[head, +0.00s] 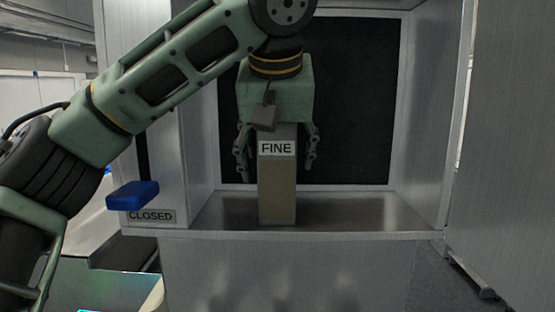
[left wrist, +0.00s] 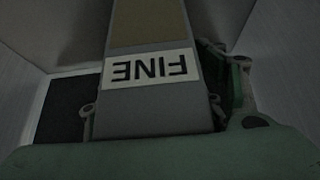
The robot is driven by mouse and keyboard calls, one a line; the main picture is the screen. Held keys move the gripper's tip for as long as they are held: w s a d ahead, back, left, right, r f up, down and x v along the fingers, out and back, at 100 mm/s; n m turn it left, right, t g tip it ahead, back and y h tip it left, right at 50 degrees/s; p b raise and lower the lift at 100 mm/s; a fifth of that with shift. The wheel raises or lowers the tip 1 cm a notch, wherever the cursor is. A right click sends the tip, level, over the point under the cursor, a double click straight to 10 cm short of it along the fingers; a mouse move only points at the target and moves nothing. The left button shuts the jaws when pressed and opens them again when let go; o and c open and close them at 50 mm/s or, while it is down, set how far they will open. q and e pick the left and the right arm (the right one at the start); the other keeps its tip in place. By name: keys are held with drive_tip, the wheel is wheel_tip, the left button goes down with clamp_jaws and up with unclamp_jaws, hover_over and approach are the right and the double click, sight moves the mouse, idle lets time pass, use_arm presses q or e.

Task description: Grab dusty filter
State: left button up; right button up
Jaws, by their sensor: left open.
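A tall tan and grey block with a white FINE label (head: 277,190) stands upright inside the metal cabinet; it looks like the filter. It also shows in the left wrist view (left wrist: 150,120), where the label is upside down. My left gripper (head: 277,150) points down over the block's upper part, with one finger on each side. The fingers are open, and a gap shows between the right finger and the block. In the left wrist view the gripper (left wrist: 160,105) straddles the block. Dust cannot be made out. My right gripper is not in view.
The metal cabinet (head: 340,236) is open at the front, with side walls close on both sides and a dark panel (head: 360,100) behind. A blue handle (head: 132,195) sits above a CLOSED label (head: 151,216) at the left. Bare floor of the cabinet lies right of the block.

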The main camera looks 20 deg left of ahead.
use_arm(q)
drive_tip(key=shift+s+d+r, duration=0.1)
drive_tip(key=shift+s, duration=0.15)
drive_tip(key=shift+c, duration=0.6)
drive_tip(key=shift+w, duration=0.1)
drive_tip(key=c, duration=1.1)
drive_tip(key=shift+c, duration=0.8)
drive_tip(key=shift+r, duration=0.15)
